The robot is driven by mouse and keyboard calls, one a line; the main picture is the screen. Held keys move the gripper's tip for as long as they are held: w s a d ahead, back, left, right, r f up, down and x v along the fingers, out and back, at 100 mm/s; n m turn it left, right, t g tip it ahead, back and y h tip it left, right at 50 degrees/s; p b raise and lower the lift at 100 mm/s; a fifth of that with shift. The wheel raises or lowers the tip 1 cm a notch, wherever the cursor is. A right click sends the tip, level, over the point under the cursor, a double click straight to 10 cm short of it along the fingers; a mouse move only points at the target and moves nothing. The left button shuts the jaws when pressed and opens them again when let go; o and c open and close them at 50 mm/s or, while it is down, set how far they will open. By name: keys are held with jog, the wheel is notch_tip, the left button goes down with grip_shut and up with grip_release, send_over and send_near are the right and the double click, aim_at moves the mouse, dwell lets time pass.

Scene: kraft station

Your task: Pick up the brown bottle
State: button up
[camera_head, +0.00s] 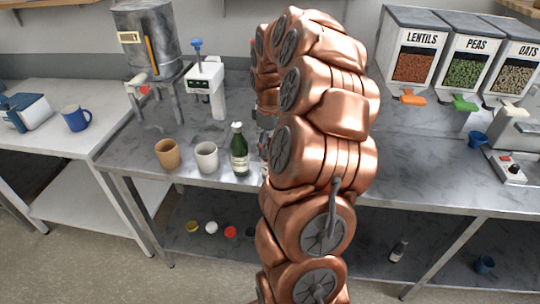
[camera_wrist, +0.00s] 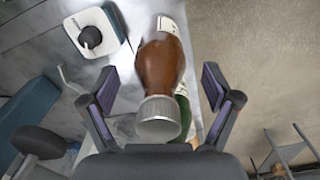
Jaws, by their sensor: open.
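The brown bottle (camera_wrist: 160,66) shows in the wrist view, with a silver cap toward the camera and a pale label at its far end. My gripper (camera_wrist: 158,82) is open, with one dark finger on each side of the bottle and visible gaps between. In the head view my copper arm hides most or all of the brown bottle and my gripper. A green bottle (camera_head: 239,152) with a white cap stands upright on the counter just left of my arm. Part of the green bottle (camera_wrist: 184,105) also shows behind the brown one in the wrist view.
A tan cup (camera_head: 168,154) and a pale grey cup (camera_head: 206,157) stand left of the green bottle. A white dispenser (camera_head: 205,88) stands behind them. Bins of lentils, peas and oats (camera_head: 465,60) stand at the back right. The counter's front edge (camera_head: 215,185) is close to the bottles.

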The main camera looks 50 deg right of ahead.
jog(key=shift+f, duration=0.3)
jog(key=shift+c, duration=0.2)
grip_shut()
dwell(0.4)
